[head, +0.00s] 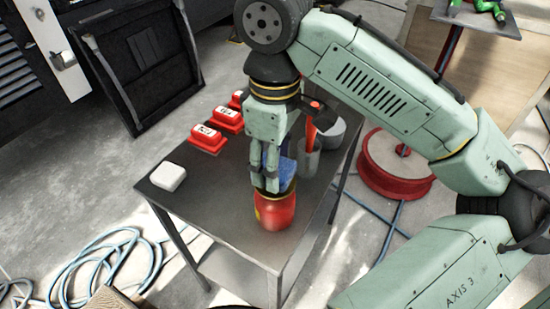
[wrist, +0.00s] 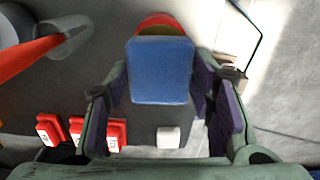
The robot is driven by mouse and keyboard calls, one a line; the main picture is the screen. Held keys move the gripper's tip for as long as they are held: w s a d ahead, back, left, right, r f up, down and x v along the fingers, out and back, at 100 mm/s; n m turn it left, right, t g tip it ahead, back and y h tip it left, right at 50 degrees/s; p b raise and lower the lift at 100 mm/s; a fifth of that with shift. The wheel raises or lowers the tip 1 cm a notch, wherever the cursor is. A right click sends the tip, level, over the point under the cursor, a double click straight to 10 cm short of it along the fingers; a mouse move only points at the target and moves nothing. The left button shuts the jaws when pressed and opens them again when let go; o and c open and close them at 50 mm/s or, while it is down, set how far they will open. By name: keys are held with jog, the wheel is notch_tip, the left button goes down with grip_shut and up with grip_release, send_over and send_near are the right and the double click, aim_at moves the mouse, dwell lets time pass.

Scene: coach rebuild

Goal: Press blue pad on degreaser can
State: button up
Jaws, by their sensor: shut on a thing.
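The degreaser can (head: 275,212) is red with a yellow band and stands near the front edge of the dark table (head: 215,195). The blue pad (head: 287,172) is at my gripper (head: 264,186), right above the can's top. In the wrist view the blue pad (wrist: 160,70) fills the space between my fingers, which are shut on it. Part of the red can (wrist: 160,20) shows beyond the pad's far edge. The pad hides most of the can there. I cannot tell whether pad and can touch.
A white block (head: 167,177) lies on the table's left side. Several red boxes (head: 208,138) with white labels line the back edge. A grey cup (head: 308,158) with a red-handled tool stands behind my gripper. A red reel (head: 395,170) and blue hose (head: 95,265) lie on the floor.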

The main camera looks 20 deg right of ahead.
jog(key=shift+r+p, duration=2.2)
jog(key=shift+r, duration=0.3)
